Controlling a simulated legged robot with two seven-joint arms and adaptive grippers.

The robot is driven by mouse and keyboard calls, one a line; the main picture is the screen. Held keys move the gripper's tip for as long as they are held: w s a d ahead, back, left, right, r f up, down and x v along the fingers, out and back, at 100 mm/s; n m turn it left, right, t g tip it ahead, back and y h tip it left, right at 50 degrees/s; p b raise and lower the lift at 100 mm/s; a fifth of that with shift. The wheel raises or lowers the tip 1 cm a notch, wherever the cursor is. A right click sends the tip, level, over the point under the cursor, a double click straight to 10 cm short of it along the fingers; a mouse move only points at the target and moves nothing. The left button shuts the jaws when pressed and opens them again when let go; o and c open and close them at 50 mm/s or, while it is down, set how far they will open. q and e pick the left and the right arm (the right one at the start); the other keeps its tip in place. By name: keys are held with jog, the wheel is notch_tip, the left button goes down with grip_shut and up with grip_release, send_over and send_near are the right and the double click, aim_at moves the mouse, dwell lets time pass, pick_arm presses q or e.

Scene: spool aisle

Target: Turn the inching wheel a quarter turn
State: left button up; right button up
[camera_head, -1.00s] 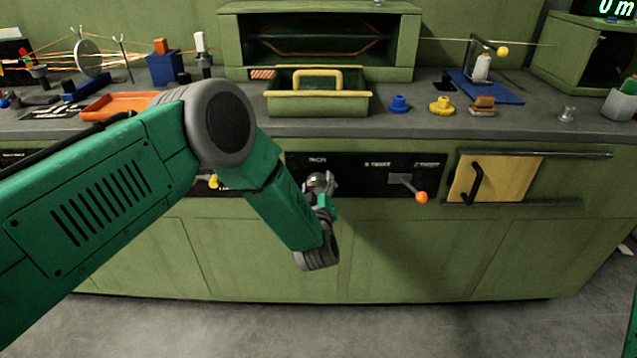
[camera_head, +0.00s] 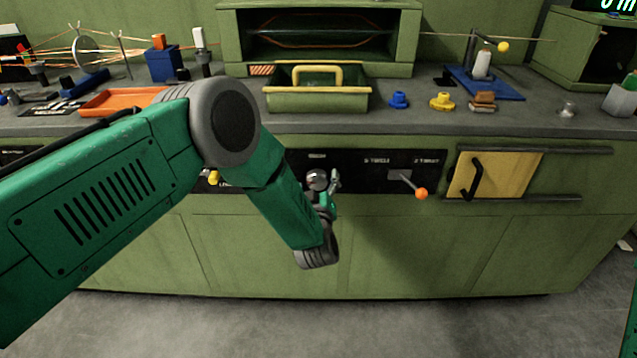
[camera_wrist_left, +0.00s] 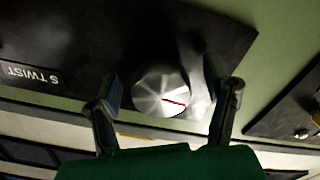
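The inching wheel is a small silvery knob (camera_head: 317,179) on the black front panel of the green bench. In the left wrist view the wheel (camera_wrist_left: 162,92) shows a faceted pale face with a short red mark pointing roughly right. My left gripper (camera_head: 325,187) is at the wheel, partly hidden by my own forearm and wrist. In the left wrist view its two fingers (camera_wrist_left: 168,95) stand apart on either side of the wheel. A gap shows between the left finger and the wheel; whether the right one touches is unclear. My right gripper is out of view.
An orange-tipped lever (camera_head: 421,194) sticks out of the panel right of the wheel. A yellow knob (camera_head: 213,177) is to its left. A yellow door with a black handle (camera_head: 500,175) is further right. A green bin (camera_head: 318,98) stands on the bench above.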

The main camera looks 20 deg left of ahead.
pick_arm(q)
jog(key=shift+s+r, duration=0.1)
jog(key=shift+r, duration=0.05)
jog(key=v, duration=1.1)
jog(key=shift+s+d, duration=0.15)
jog(key=shift+s, duration=0.2)
